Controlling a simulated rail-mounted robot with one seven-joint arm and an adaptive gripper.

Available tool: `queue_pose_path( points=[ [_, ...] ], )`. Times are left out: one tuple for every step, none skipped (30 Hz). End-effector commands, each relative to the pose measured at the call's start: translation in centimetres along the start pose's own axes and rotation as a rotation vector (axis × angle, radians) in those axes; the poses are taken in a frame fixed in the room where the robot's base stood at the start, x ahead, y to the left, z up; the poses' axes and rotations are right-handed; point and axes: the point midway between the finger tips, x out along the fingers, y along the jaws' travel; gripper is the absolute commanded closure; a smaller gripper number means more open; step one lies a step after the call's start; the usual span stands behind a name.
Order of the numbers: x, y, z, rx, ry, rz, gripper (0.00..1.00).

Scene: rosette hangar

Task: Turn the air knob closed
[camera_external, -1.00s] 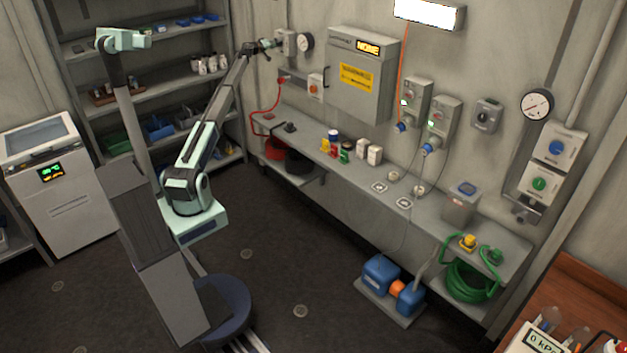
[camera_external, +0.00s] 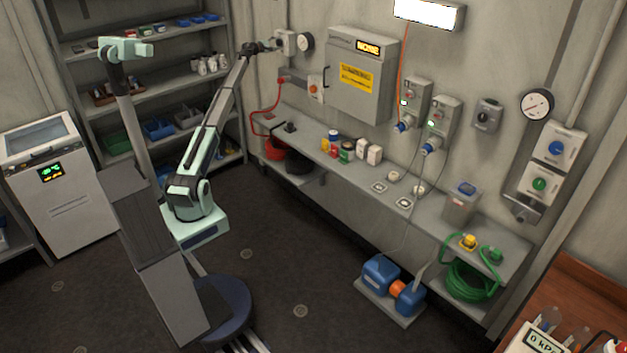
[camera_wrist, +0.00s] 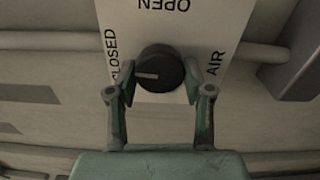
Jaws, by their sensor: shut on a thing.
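The air knob (camera_wrist: 160,70) is round and black, on a white plate (camera_wrist: 225,18) marked OPEN, CLOSED and AIR in the wrist view. Its white pointer line points left, toward the CLOSED lettering. My gripper (camera_wrist: 160,84) has one finger on each side of the knob and is shut on it. In the external view my gripper (camera_external: 272,45) is at the small grey wall box (camera_external: 287,42) at the back left; the knob itself is too small to make out there.
A round gauge (camera_external: 306,42) is just right of the wall box. A grey cabinet (camera_external: 345,105) with a yellow label hangs further right. A bench (camera_external: 310,150) with jars runs below. In the wrist view a pipe (camera_wrist: 50,40) runs behind the plate.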

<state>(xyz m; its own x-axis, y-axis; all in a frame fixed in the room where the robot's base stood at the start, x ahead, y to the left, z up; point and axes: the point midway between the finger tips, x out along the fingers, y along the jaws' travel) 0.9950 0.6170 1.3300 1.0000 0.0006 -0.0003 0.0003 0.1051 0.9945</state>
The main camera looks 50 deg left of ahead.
Motion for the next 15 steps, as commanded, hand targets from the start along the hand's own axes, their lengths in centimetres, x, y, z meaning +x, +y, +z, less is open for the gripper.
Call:
queue_pose_path(
  points=[
    [0.06,0.11,-0.03,-0.023,0.001,0.001,0.84],
    [0.06,0.11,-0.03,-0.035,0.001,0.001,0.84],
    [0.06,0.11,-0.03,-0.051,0.001,0.002,0.84],
    [0.06,0.1,-0.03,-0.06,0.001,0.002,0.84],
    [0.06,0.1,-0.03,-0.069,0.001,0.002,0.84],
    [0.06,0.1,-0.04,-0.08,0.001,0.002,0.84],
    [0.06,0.1,-0.04,-0.086,0.001,0.002,0.84],
    [0.07,0.1,-0.03,-0.09,0.001,0.002,0.84],
    [0.07,0.09,-0.03,-0.096,0.001,0.002,0.84],
    [0.07,0.09,-0.03,-0.1,0.001,0.002,0.84],
    [0.07,0.09,-0.03,-0.103,0.001,0.002,0.84],
    [0.07,0.09,-0.03,-0.106,0.001,0.002,0.84],
    [0.07,0.09,-0.03,-0.107,0.001,0.002,0.84],
    [0.07,0.09,-0.03,-0.108,0.001,0.002,0.84],
    [0.07,0.09,-0.03,-0.109,0.001,0.002,0.84]
  ],
)
